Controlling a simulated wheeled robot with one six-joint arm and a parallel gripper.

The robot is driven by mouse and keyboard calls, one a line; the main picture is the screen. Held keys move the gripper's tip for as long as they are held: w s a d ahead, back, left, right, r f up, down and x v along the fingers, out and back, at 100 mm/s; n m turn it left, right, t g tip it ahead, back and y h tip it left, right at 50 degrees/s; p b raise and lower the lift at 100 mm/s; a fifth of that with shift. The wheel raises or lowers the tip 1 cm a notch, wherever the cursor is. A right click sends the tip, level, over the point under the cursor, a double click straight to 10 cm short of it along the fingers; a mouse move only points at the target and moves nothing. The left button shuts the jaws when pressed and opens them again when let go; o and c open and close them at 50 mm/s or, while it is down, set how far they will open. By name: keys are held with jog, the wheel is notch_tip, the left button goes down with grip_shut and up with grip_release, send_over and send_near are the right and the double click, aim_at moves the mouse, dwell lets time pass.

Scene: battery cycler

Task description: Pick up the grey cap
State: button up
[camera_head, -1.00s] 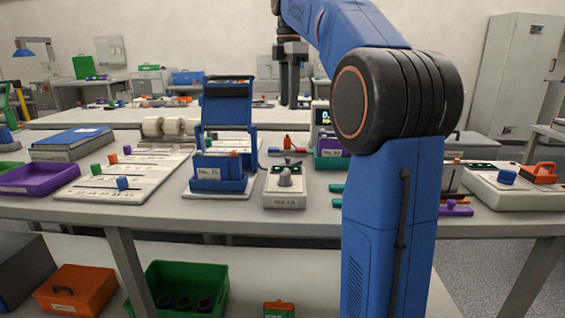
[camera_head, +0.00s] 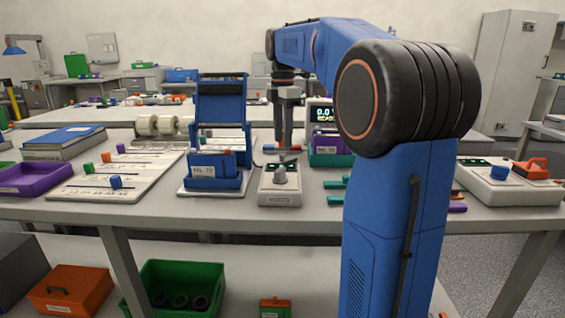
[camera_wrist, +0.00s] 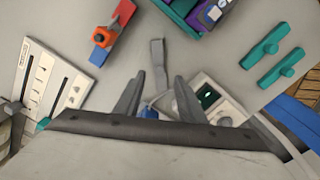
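My gripper (camera_head: 283,142) points down over the middle of the table, behind the small white tester box (camera_head: 280,186). In the wrist view its two fingers (camera_wrist: 161,80) are apart with nothing held between them. A narrow grey piece (camera_wrist: 158,62) with a wider far end lies on the table beyond and between the fingertips; I cannot tell if it is the grey cap. The fingers partly hide the tester box (camera_wrist: 229,108) in the wrist view.
A red-orange and blue block (camera_wrist: 112,24) lies left of the fingers. Teal bars with knobs (camera_wrist: 272,47) lie to the right. A blue holder (camera_head: 218,172) stands left of the tester box; a display unit (camera_head: 322,112) stands to its right. A white slotted board (camera_wrist: 44,82) is at far left.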

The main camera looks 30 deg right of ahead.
aim_at(283, 160)
jog(key=shift+f, duration=2.55)
grip_shut()
